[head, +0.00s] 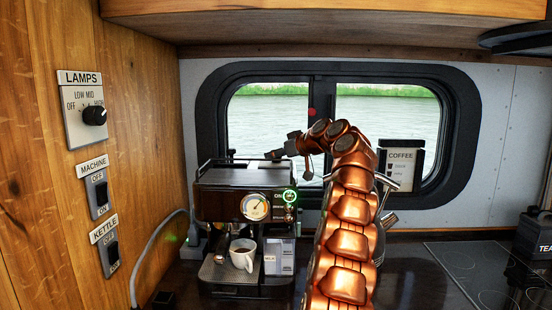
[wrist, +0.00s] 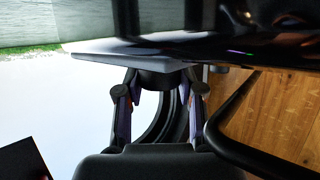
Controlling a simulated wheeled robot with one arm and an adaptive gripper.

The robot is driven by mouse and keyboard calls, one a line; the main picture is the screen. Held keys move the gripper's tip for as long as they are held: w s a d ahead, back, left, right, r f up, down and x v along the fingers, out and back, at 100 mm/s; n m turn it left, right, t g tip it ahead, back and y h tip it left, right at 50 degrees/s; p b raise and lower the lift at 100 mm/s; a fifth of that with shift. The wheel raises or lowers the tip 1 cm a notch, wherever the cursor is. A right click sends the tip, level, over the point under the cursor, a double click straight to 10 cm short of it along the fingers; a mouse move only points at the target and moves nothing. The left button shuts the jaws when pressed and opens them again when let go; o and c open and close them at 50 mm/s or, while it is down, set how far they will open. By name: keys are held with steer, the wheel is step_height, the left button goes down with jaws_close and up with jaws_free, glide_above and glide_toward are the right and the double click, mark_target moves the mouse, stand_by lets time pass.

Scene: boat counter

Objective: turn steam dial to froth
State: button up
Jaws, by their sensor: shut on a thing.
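The black coffee machine (head: 243,180) stands on the counter, with a round gauge and a green-lit button on its front. My gripper (head: 276,154) is at the machine's upper right, reaching in from the right. In the wrist view my gripper (wrist: 160,82) has a finger on each side of a dark round knob (wrist: 160,78), which I take to be the steam dial. The fingers are shut on it. The dial's markings and pointer are not visible, so I cannot tell its setting. In the head view I cannot make the dial out.
A white cup (head: 243,256) stands on the machine's drip tray. A milk carton-like box (head: 279,257) is beside it. Lamp, machine and kettle switches (head: 87,110) are on the left wall. A coffee container (head: 401,166) stands behind my arm. A hob (head: 485,270) is at right.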

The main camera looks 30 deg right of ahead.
steer(key=o, duration=1.2)
steer(key=shift+c, duration=0.2)
steer(key=v, duration=1.2)
steer(key=shift+d+r, duration=0.1)
